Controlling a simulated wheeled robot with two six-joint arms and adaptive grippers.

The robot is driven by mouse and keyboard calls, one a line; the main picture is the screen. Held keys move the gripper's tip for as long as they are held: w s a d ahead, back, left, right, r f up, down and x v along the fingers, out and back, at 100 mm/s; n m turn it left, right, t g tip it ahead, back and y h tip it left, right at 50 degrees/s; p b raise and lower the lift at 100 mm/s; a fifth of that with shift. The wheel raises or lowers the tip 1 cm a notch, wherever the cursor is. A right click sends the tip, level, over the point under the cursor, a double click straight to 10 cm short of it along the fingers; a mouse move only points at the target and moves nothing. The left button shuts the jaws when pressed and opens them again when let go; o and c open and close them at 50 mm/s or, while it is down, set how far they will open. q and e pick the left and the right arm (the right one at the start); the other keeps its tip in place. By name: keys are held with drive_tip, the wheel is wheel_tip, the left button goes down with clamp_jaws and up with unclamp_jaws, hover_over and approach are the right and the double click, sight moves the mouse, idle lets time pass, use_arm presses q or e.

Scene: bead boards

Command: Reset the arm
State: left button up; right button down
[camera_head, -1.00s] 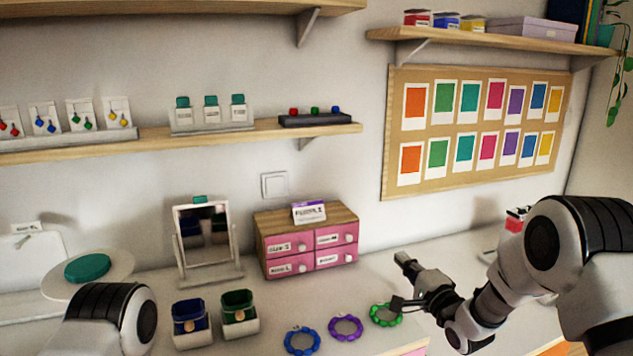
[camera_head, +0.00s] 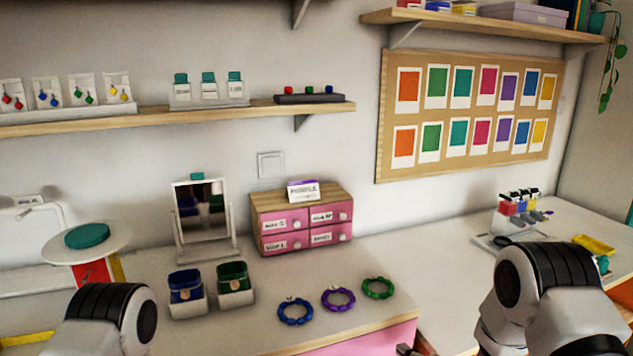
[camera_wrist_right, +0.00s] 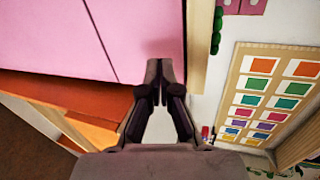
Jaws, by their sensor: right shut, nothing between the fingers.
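My right arm (camera_head: 545,300) comes in at the lower right of the head view. Only a dark tip of my right gripper (camera_head: 405,349) shows at the bottom edge, in front of the table. In the right wrist view the fingers of my right gripper (camera_wrist_right: 159,78) are together with nothing between them. They are near the pink table front (camera_wrist_right: 135,30). My left arm (camera_head: 105,315) shows at the lower left, but its gripper is out of view.
Blue (camera_head: 295,311), purple (camera_head: 338,299) and green (camera_head: 377,288) bead bracelets lie on the tabletop (camera_head: 365,318). Blue (camera_head: 186,286) and green (camera_head: 233,276) boxes, a mirror (camera_head: 203,212) and a pink drawer unit (camera_head: 303,225) stand behind. A tool holder (camera_head: 508,222) stands at right.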

drive_tip(key=s+d+f+n+g+h+b, duration=0.25)
drive_tip(key=s+f+g, duration=0.35)
drive_tip(key=s+f, duration=1.15)
use_arm(q)
wheel_tip(320, 180, down, 4)
drive_tip(key=shift+w+f+b, duration=0.1)
drive_tip(key=shift+f+b, duration=0.15)
drive_tip(key=shift+b, duration=0.3)
use_arm(e)
drive_tip(key=s+d+f+n+g+h, duration=0.1)
drive_tip(key=s+n+g, duration=0.2)
drive_tip(key=s+n, duration=0.3)
drive_tip(key=s+d+f+n+g+h, duration=0.1)
drive_tip(key=s+n+g, duration=0.3)
drive_tip(key=s, duration=1.1)
drive_tip(key=shift+s+d+f+n+g, duration=0.35)
drive_tip(key=shift+f+n, duration=0.2)
drive_tip(key=shift+n, duration=0.7)
